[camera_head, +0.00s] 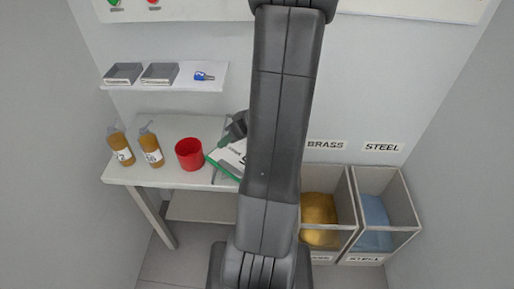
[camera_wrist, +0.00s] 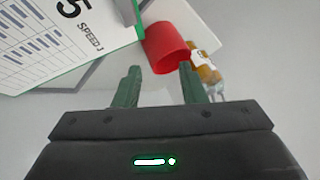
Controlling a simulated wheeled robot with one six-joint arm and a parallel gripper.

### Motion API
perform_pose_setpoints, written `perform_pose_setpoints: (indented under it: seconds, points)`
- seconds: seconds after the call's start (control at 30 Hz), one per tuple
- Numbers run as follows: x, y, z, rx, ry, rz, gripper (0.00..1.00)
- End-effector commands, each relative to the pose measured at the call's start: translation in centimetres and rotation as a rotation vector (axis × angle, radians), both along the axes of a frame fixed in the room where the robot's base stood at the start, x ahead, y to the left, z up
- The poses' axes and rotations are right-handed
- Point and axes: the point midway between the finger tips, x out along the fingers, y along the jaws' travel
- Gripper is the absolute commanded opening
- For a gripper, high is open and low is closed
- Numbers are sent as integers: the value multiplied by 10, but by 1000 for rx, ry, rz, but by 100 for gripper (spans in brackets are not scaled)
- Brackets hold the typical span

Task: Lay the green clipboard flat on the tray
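The clipboard is beyond and left of the fingers, and I cannot tell how high the fingers are above the table. In the head view my gripper shows only partly, beside the arm. I cannot make out a tray on the table for certain.
A red cup (camera_head: 190,154) stands just left of the clipboard. Two amber bottles (camera_head: 121,148) (camera_head: 151,147) stand further left on the worktable (camera_head: 175,179). The shelf (camera_head: 205,84) above holds two grey trays (camera_head: 123,74) (camera_head: 160,74) and a blue item. Brass and steel bins (camera_head: 390,190) stand right.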

Motion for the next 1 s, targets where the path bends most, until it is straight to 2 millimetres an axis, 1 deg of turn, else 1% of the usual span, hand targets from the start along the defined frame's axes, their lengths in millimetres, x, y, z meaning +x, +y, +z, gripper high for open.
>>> perform_pose_setpoints:
  seconds: [0.03, 0.1, 0.3, 0.4, 0.77, 0.87, 1.0]
  points:
    - [-5, 4, 6, 1, 0, 2, 37]
    - [-12, 8, 9, 1, 0, 2, 37]
    - [-30, 20, 16, 1, 0, 2, 37]
    - [-36, 24, 18, 0, 0, 2, 37]
    - [-39, 25, 18, 1, -1, 0, 37]
    - [-40, 26, 26, 0, 0, 0, 37]
    - [-46, 30, 46, 0, 1, 1, 37]
